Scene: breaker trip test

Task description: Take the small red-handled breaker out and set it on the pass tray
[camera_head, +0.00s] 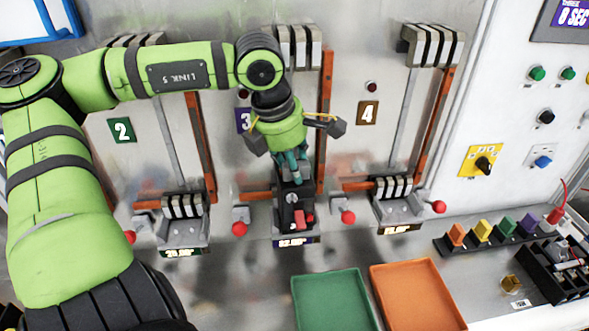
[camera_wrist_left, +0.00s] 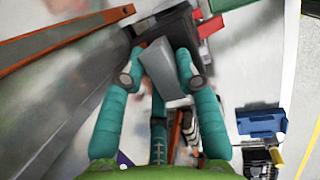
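The small black breaker (camera_head: 297,201) with a red handle (camera_head: 299,217) sits in the bay below plate 3. My left gripper (camera_head: 291,170) reaches down onto its top from above. In the left wrist view, the teal fingers (camera_wrist_left: 158,70) straddle a grey block (camera_wrist_left: 166,72) by the black breaker body (camera_wrist_left: 165,33). The fingertips are close to both sides of the block; whether they press on it cannot be told. A green tray (camera_head: 335,302) and an orange tray (camera_head: 415,297) lie in front; no pass label is readable. My right gripper is not in view.
Neighbouring bays hold grey breaker bases (camera_head: 184,215) with red-knobbed levers (camera_head: 347,216). Upright orange bars (camera_head: 325,120) flank the work area. To the right stand coloured blocks (camera_head: 481,230), a black box (camera_head: 556,269) and a control panel (camera_head: 535,100).

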